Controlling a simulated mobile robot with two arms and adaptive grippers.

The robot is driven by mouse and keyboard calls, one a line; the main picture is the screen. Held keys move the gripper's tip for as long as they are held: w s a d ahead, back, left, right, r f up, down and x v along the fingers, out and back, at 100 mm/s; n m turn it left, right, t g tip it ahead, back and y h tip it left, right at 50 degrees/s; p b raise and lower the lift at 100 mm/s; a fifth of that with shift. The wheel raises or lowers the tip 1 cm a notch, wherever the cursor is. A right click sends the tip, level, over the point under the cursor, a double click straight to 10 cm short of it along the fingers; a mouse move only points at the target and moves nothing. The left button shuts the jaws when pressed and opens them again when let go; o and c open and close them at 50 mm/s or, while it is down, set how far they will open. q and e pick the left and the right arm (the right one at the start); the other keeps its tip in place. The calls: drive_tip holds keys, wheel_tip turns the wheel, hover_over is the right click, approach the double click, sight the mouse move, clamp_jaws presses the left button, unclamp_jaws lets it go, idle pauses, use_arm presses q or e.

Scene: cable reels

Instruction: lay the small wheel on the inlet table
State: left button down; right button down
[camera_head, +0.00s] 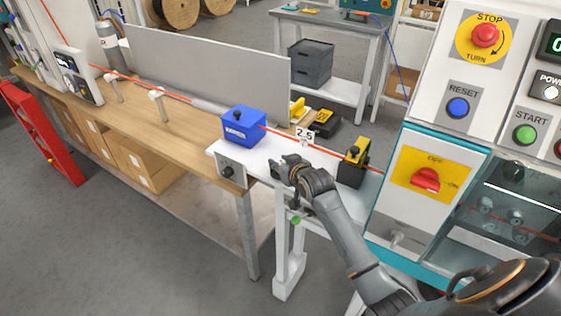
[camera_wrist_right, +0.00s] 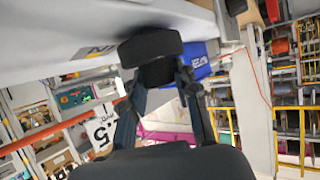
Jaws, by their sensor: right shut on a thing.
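The small wheel (camera_wrist_right: 150,46) shows in the right wrist view as a dark, rounded piece between my fingertips. My right gripper (camera_head: 283,167) is shut on it; in the right wrist view the fingers (camera_wrist_right: 158,72) converge on it. In the head view the gripper is at the white inlet table (camera_head: 258,163), near its front edge, and mostly hides the wheel. The table's pale surface (camera_wrist_right: 70,35) appears close to the wheel in the right wrist view. I cannot tell whether they touch. My left gripper is not in view.
A blue box (camera_head: 243,127) stands on the table just behind-left of the gripper. An orange cable with a 2.5 tag (camera_head: 305,135) runs close behind it. A yellow-black device (camera_head: 353,162) stands to the right, before the control cabinet (camera_head: 425,200). A wooden bench (camera_head: 150,125) extends left.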

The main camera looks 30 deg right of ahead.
drive_tip(key=shift+f, duration=0.25)
drive_tip(key=shift+f, duration=0.15)
drive_tip(key=c, duration=1)
unclamp_jaws()
drive_tip(key=shift+r, duration=0.25)
drive_tip(key=shift+s, duration=0.4)
drive_tip(key=b+v, duration=0.1)
drive_tip(key=v, duration=1)
